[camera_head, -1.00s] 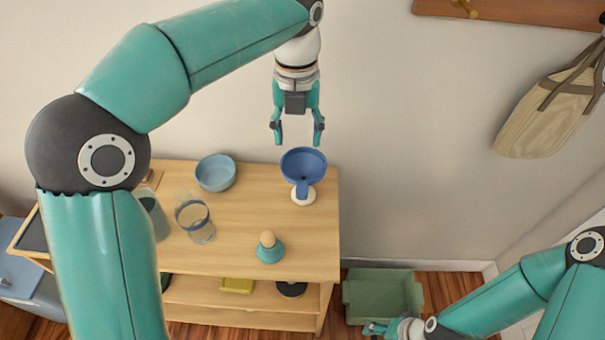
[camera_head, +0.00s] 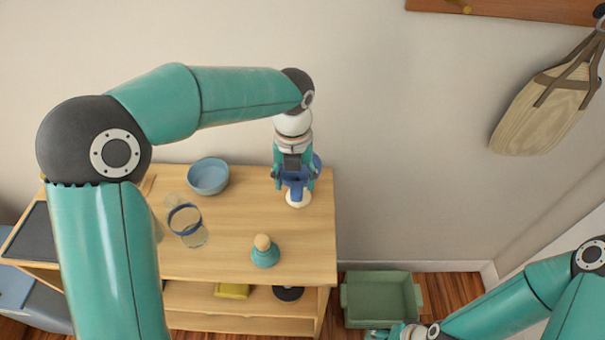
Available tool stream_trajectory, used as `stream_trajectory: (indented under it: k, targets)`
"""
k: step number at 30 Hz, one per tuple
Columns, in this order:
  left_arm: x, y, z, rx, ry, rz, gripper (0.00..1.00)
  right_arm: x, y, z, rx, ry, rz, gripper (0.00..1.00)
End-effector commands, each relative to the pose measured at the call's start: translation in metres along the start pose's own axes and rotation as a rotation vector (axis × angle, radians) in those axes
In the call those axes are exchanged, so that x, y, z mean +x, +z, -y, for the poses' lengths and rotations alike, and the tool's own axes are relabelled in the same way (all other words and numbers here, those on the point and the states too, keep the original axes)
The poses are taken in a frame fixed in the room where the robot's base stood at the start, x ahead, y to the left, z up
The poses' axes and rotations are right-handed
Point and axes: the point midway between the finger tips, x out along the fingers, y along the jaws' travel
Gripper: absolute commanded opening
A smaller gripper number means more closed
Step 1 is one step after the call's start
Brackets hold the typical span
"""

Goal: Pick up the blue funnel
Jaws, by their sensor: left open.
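A green bin (camera_head: 381,298) sits on the floor to the right.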

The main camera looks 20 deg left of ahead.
Motion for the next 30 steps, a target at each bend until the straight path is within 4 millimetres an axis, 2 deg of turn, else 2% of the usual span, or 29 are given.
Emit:
stream_trajectory:
  k: [7, 17, 27, 30]
  targets:
    - [0.035, -0.004, 0.004, 0.001, 0.003, -0.005, 0.58, -0.004, 0.0, 0.001, 0.0, 0.0, 0.0, 0.58]
    - [0.041, -0.003, 0.005, 0.0, 0.0, -0.001, 0.58, -0.004, 0.0, 0.001, 0.0, 0.0, 0.0, 0.58]
    - [0.041, -0.003, 0.005, 0.001, 0.0, -0.001, 0.02, -0.004, 0.0, 0.001, 0.0, 0.0, 0.0, 0.58]
    - [0.041, -0.003, 0.005, 0.001, -0.001, -0.001, 0.0, -0.004, 0.0, 0.001, 0.0, 0.0, 0.0, 0.58]
